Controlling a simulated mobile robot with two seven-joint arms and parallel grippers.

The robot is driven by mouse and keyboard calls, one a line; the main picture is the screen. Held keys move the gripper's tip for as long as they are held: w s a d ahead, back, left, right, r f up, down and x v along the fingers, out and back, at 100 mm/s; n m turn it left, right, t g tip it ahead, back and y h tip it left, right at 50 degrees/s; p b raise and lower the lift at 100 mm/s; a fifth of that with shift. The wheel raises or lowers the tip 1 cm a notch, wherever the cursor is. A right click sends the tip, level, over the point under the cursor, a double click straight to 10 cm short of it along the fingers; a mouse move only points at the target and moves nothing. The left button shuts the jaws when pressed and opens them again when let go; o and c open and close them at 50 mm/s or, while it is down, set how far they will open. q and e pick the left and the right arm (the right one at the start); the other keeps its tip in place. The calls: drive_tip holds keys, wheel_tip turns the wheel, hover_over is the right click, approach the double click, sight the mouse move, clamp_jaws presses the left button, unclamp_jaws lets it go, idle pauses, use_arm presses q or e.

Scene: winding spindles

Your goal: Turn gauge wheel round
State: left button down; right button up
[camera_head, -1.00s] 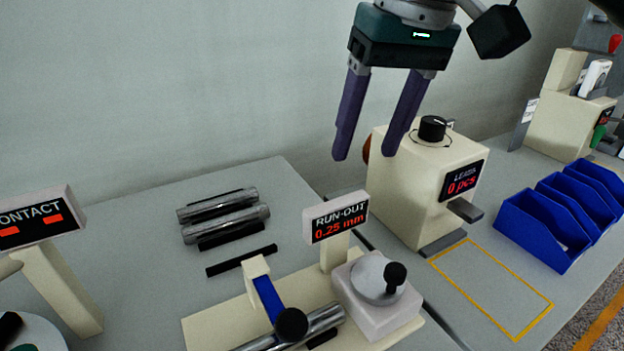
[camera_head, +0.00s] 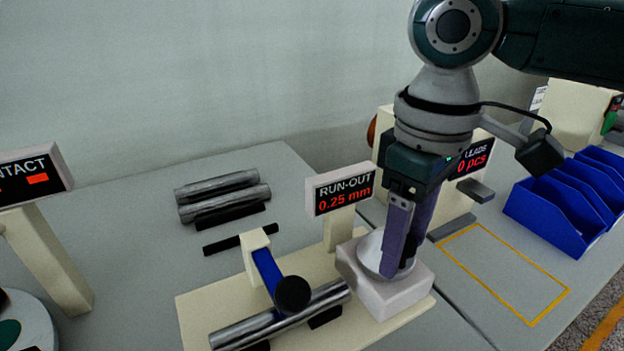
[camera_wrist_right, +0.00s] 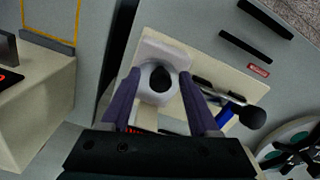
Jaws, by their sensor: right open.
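The gauge wheel (camera_head: 367,253) is a pale grey disc on a white block, at the right end of the run-out gauge's cream base (camera_head: 196,305). Its black knob (camera_wrist_right: 160,80) shows in the right wrist view, but my gripper hides it in the head view. My right gripper (camera_head: 398,270) points down over the wheel. Its purple fingers are apart, one to each side of the knob in the wrist view. I cannot tell if they touch it. The run-out display (camera_head: 343,190) reads 0.25 mm. My left gripper is not in view.
A steel spindle (camera_head: 240,332) lies on the gauge under a blue arm with a black knob (camera_head: 293,294). Two more spindles (camera_head: 225,202) lie behind. A contact display (camera_head: 35,181) stands left. Blue bins (camera_head: 545,220) and a yellow-outlined area (camera_head: 500,270) are right.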

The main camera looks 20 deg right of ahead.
drive_tip(key=shift+c, duration=0.3)
clamp_jaws()
idle(0.3)
